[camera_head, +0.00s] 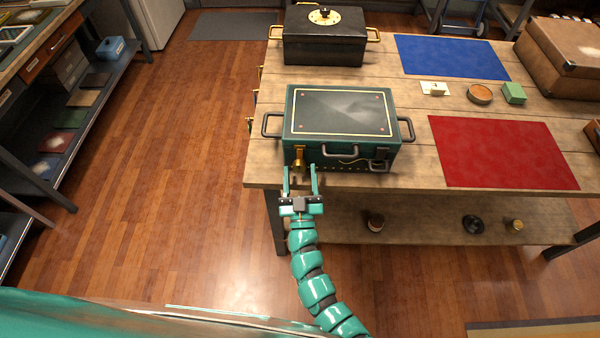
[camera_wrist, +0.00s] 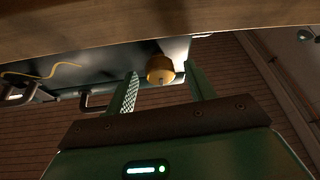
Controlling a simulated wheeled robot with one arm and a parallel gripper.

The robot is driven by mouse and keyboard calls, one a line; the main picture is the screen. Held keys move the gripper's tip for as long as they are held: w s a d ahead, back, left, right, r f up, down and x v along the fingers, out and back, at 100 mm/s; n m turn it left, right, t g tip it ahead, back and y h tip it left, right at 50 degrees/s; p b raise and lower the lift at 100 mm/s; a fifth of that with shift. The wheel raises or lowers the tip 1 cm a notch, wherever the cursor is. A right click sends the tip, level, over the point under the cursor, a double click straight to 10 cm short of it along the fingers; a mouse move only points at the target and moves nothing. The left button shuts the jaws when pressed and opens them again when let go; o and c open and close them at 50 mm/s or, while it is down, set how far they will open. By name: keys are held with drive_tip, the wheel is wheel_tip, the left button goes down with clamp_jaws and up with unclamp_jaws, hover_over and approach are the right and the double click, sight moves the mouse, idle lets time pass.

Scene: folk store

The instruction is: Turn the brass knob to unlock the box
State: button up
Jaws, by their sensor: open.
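A teal box (camera_head: 340,118) with a dark panel on its lid and a handle at each end stands at the front left of the table. Its lid is shut. A brass knob (camera_head: 298,164) sits on the left part of its front face. My gripper (camera_head: 300,174) is open in front of the knob, with a finger to either side in the picture. In the wrist view the knob (camera_wrist: 160,69) shows between the two open fingers, beyond or level with their tips. I cannot tell whether a finger touches it.
A black box (camera_head: 323,45) with a gold dial stands behind on the wooden table (camera_head: 415,180). A blue mat (camera_head: 450,57) and a red mat (camera_head: 502,152) lie to the right. A brown case (camera_head: 562,55) stands at the back right. The floor left of the table is clear.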

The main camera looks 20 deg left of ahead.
drive_tip(key=c, duration=1)
